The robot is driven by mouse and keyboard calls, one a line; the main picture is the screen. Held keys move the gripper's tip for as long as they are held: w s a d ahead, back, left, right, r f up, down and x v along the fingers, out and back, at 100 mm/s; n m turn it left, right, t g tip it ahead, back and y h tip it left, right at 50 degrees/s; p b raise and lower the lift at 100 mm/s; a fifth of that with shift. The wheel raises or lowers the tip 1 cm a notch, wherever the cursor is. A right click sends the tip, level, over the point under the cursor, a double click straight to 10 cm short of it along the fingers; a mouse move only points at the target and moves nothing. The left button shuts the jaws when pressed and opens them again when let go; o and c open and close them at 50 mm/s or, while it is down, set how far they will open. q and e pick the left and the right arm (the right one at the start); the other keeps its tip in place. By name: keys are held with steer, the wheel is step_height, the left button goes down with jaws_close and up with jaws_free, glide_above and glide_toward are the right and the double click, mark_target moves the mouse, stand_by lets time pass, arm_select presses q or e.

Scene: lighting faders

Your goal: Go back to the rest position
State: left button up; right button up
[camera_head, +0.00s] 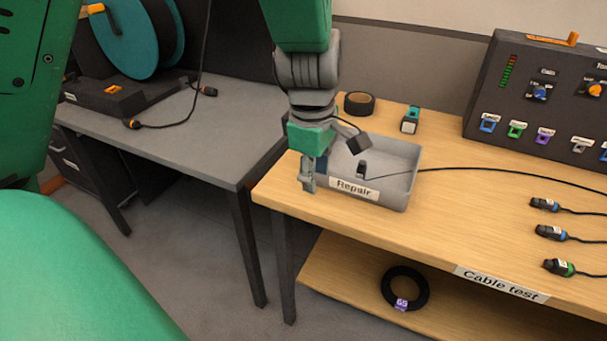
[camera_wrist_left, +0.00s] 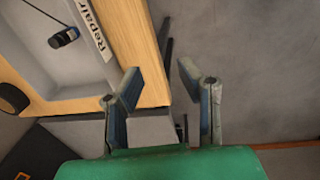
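My left gripper (camera_head: 308,178) points down at the left end of the grey Repair tray (camera_head: 398,190), close to its rim. In the left wrist view, its two fingers (camera_wrist_left: 160,82) stand apart with nothing between them. The tray (camera_wrist_left: 92,75) is to the left of the fingers there, and the table edge and floor lie beyond them. A black cable plug (camera_head: 362,168) lies in the tray with its cable running out to the right. It shows a blue band in the left wrist view (camera_wrist_left: 64,37). My right gripper is not in view.
The wooden Cable test table (camera_head: 450,235) carries a tape roll (camera_head: 359,103), a small teal-topped block (camera_head: 410,120), a tester panel (camera_head: 535,100) and several plugs (camera_head: 550,232). A grey desk (camera_head: 200,150) with a teal reel (camera_head: 130,35) stands left. A cable coil (camera_head: 405,288) lies on the lower shelf.

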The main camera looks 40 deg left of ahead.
arm_select(q)
steer(key=s+a+f+m+y, duration=0.1)
steer(key=s+a+f+m, duration=0.15)
steer(key=f+m, duration=0.4)
steer(key=s+a+f+m+y, duration=0.1)
steer(key=s+f+m, duration=0.3)
steer(key=f, duration=0.6)
steer(key=s+d+f+m+h, duration=0.2)
steer(key=s+d+f+m, duration=0.1)
steer(key=s+f+m, duration=0.7)
steer(key=s+f, duration=0.1)
steer(key=s, duration=0.2)
steer(key=shift+s+f+g, duration=0.25)
steer(key=shift+f+g, duration=0.05)
steer(key=shift+f, duration=0.1)
